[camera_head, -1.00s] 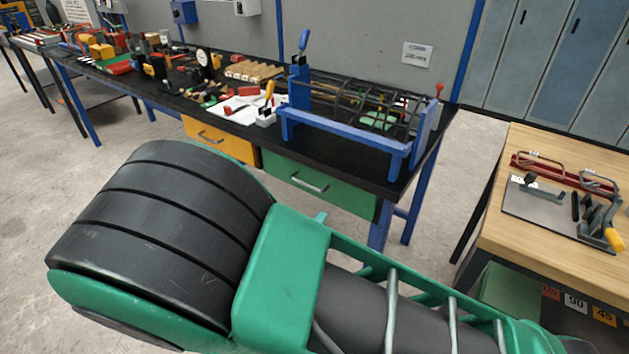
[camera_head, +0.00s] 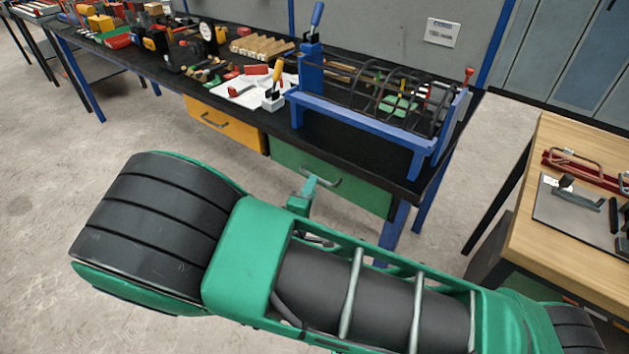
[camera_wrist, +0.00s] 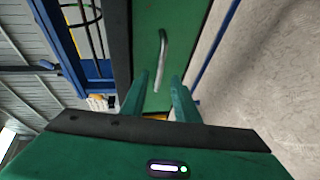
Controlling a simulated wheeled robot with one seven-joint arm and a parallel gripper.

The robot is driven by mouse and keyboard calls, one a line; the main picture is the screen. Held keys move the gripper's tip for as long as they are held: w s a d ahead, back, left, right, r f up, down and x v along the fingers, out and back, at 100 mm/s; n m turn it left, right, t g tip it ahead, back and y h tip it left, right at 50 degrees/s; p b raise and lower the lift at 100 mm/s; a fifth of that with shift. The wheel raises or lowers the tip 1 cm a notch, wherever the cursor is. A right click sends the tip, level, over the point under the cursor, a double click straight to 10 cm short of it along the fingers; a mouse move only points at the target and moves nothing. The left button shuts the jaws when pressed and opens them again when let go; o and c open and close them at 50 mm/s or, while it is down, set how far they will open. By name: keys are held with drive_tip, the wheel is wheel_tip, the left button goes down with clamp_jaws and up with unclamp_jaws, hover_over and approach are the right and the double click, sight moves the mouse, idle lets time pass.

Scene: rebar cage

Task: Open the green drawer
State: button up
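The green drawer (camera_head: 352,190) sits under the black workbench top, right of an orange drawer, and looks shut. Its silver bar handle (camera_head: 325,179) is partly covered by my gripper (camera_head: 309,182) in the head view. In the wrist view the green drawer front (camera_wrist: 146,45) fills the upper middle, turned on its side, with the handle (camera_wrist: 163,58) upright. My gripper (camera_wrist: 157,88) is open there, its two green fingers apart. The handle's lower end lies between the fingertips in the picture. I cannot tell whether the fingers touch it.
The orange drawer (camera_head: 222,123) is left of the green one. A blue rebar jig (camera_head: 365,122) and tools stand on the bench (camera_head: 345,152). A blue bench leg (camera_head: 392,230) is right of the drawer. A wooden table (camera_head: 560,215) stands at the right. Floor in front is free.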

drive_tip(key=x, duration=0.4)
drive_tip(key=shift+w+d, duration=0.15)
drive_tip(key=shift+w, duration=0.25)
drive_tip(key=shift+f, duration=0.1)
clamp_jaws()
